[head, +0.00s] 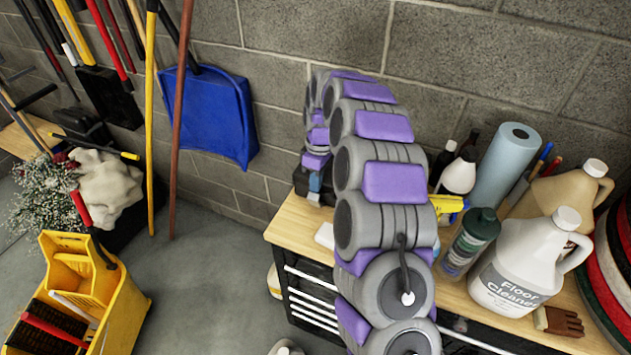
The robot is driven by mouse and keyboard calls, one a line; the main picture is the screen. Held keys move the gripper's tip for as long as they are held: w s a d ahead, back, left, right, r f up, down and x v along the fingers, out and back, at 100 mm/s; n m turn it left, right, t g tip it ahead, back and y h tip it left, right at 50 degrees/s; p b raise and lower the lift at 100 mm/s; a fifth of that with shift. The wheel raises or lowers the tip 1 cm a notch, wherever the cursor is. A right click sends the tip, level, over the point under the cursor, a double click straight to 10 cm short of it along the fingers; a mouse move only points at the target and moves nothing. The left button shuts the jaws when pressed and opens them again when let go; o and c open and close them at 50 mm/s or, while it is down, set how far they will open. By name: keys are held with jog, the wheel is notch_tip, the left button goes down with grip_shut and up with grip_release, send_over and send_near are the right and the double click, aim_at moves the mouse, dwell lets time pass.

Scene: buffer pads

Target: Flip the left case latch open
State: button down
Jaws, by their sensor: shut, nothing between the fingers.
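My grey and purple arm rises through the middle of the head view, curves over and comes down at the left part of the workbench. My gripper (315,186) shows only as a small blue-grey end below the last purple link. It is shut and holds nothing. A dark object, which may be the case (299,181), is right by the gripper at the back left of the bench. My arm covers most of it. I cannot make out the left latch or its state, nor whether the gripper touches it.
The wooden workbench (290,229) stands against a block wall. Right of my arm are a Floor Cleaner jug (522,264), a tan jug (562,196), a green-capped bottle (470,242) and a blue roll (506,165). A yellow mop bucket (122,305) stands on the floor left.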

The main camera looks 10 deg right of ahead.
aim_at(311, 200)
jog(key=shift+s+a+t+h, duration=0.3)
jog(key=shift+s+t+h, duration=0.1)
jog(key=shift+s+t, duration=0.15)
jog(key=shift+s+a+t+h, duration=0.25)
jog(key=shift+s+t+h, duration=0.15)
jog(key=shift+s+t, duration=0.15)
jog(key=shift+s+a+f+t+h, duration=0.35)
jog(key=shift+s+a+t+h, duration=0.4)
jog(key=shift+t, duration=0.35)
jog(key=shift+s+f, duration=0.1)
jog(key=shift+f, duration=0.05)
jog(key=shift+s+a+f+t+h, duration=0.1)
jog(key=shift+s+a+t+h, duration=0.05)
jog(key=shift+a+t+h, duration=0.15)
jog(key=shift+s+f, duration=0.1)
jog(key=shift+f, duration=0.05)
jog(key=shift+s+f, duration=0.15)
jog(key=shift+s, duration=0.05)
jog(key=shift+w+d, duration=0.1)
jog(key=shift+w, duration=0.05)
